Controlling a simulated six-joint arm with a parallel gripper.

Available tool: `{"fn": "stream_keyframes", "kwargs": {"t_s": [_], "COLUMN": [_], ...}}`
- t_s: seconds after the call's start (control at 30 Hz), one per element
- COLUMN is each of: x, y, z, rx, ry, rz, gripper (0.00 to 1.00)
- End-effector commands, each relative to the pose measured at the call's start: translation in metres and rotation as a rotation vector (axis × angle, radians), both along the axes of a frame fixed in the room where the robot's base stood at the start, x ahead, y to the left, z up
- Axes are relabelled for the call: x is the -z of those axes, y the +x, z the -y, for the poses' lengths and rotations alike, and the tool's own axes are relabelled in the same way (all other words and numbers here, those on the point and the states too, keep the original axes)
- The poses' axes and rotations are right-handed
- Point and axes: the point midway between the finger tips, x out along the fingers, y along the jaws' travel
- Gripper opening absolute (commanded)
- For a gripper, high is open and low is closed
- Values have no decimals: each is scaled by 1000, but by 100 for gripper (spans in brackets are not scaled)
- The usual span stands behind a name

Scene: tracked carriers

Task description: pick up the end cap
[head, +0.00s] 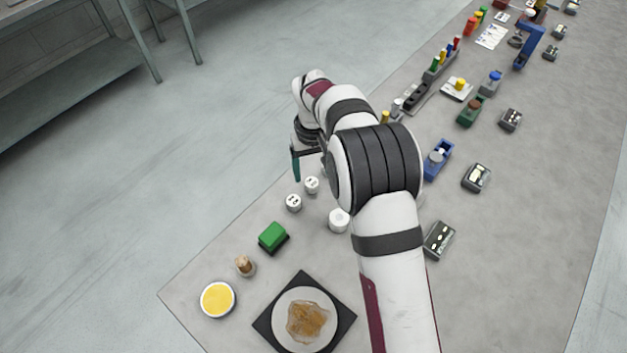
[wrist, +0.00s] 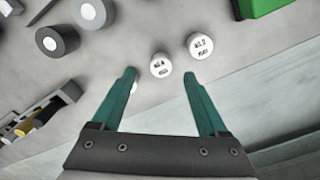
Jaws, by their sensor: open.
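No part is marked as the end cap, so I cannot tell surely which thing it is. Two small white round pieces with black lettering stand on the grey table: one nearer my gripper (head: 311,185) (wrist: 161,66), the other beside it (head: 293,203) (wrist: 200,46). A plain white round piece (head: 339,220) stands to their right in the head view and at the top left of the wrist view (wrist: 89,12). A dark grey round piece with a white centre (wrist: 56,40) lies near it. My gripper (wrist: 159,78) is open and empty, its teal fingertips above the table, just short of the nearer lettered piece in the wrist view.
A green block (head: 273,236), a small brown-topped piece (head: 245,265), a yellow-filled dish (head: 217,299) and a black square stand (head: 262,323) with a plate lie toward the table's near end. My arm hides part of the table. Several carriers and boxes line the right side.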

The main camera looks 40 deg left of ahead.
Motion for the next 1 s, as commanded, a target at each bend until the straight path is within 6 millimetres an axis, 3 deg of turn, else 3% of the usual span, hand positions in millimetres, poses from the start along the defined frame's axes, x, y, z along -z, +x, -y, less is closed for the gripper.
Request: {"fn": "stream_keyframes", "kwargs": {"t_s": [0.3,0.57,0.9,1.0], "x": [53,57,56,56], "y": [1,1,1,1], "z": [-5,-5,-5,-5], "rx": [1,2,2,2], "ry": [0,2,2,2], "rz": [-2,-2,-2,-2], "gripper": [77,75,14,0]}}
